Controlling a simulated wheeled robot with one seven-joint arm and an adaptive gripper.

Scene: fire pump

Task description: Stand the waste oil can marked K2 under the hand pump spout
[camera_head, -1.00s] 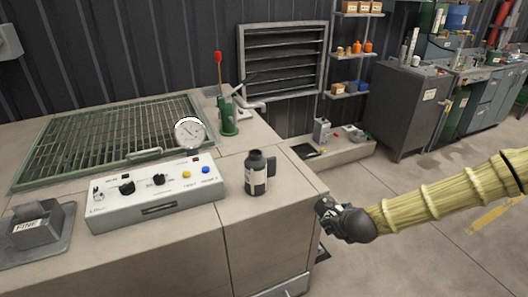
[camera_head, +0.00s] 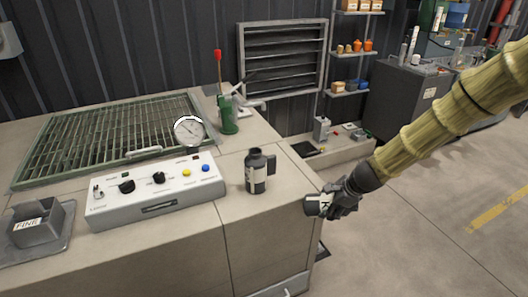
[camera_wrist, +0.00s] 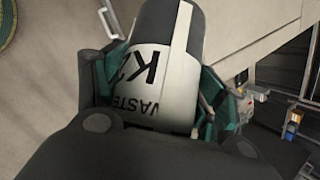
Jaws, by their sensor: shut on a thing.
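My gripper (camera_head: 335,203) is shut on a dark can with a white label (camera_head: 315,206), held off the bench's front right corner. In the wrist view the can (camera_wrist: 168,75) sits between the fingers; its label reads "WASTE" and a "K", with the digit after it unclear. The can appears tilted. A second dark can with a handle and white label (camera_head: 257,174) stands upright on the bench; its marking is too small to read. The green hand pump (camera_head: 228,118) with a red-tipped lever stands at the bench's back right; its spout (camera_head: 250,103) points right.
A grey control box (camera_head: 155,192) with knobs and a gauge (camera_head: 188,131) stands left of the standing can. A green grating (camera_head: 110,140) lies behind it. A low ledge (camera_head: 335,153) with small items is beyond the bench. Bench top around the standing can is clear.

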